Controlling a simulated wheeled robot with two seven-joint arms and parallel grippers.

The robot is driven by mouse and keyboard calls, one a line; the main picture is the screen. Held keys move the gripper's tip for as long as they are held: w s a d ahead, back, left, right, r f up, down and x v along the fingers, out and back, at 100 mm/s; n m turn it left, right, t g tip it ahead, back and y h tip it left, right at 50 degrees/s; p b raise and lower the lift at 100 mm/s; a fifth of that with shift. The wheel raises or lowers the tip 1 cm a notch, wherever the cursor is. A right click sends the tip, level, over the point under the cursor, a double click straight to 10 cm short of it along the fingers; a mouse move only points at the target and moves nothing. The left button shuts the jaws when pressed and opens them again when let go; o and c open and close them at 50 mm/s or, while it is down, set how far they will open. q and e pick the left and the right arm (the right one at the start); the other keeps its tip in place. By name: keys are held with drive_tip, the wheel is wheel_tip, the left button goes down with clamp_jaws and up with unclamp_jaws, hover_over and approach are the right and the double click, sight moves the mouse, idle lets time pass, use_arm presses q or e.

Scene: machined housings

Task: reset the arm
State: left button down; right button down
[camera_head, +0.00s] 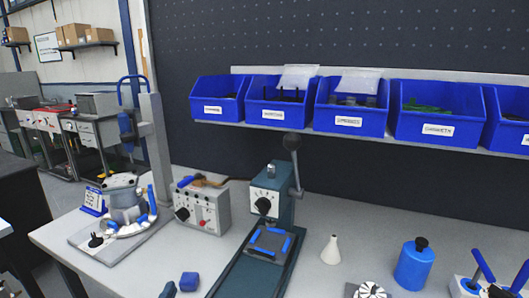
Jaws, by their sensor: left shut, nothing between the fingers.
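The task names no object. My left gripper is hardly made out in the head view; it is shut, with nothing held. My right gripper is not in view. A round grey machined housing (124,190) sits in a fixture with blue parts on the left of the bench (345,215). A bench press (265,205) with a black-knobbed lever stands in the middle, its plate with blue pads (270,243) showing no part on it.
A control box (203,207) stands between fixture and press. Blue bins (350,117) line a shelf behind. A white cone (331,250), a blue canister (414,268) and a tool holder (470,286) stand at right. Small blue blocks (189,282) lie at the front edge.

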use_arm(q)
drive_tip(key=s+d+f+n+g+h, duration=0.2)
drive_tip(key=s+f+n+g, duration=0.9)
drive_tip(key=s+f, duration=1)
wheel_tip(320, 180, down, 18)
drive_tip(key=s+g, duration=0.2)
drive_tip(key=s+a+f, duration=0.2)
drive_tip(key=s+f, duration=0.6)
drive_tip(key=s, duration=0.3)
drive_tip(key=shift+s+a+f+g, duration=0.2)
drive_tip(key=shift+a+g, duration=0.05)
drive_tip(key=shift+g, duration=0.05)
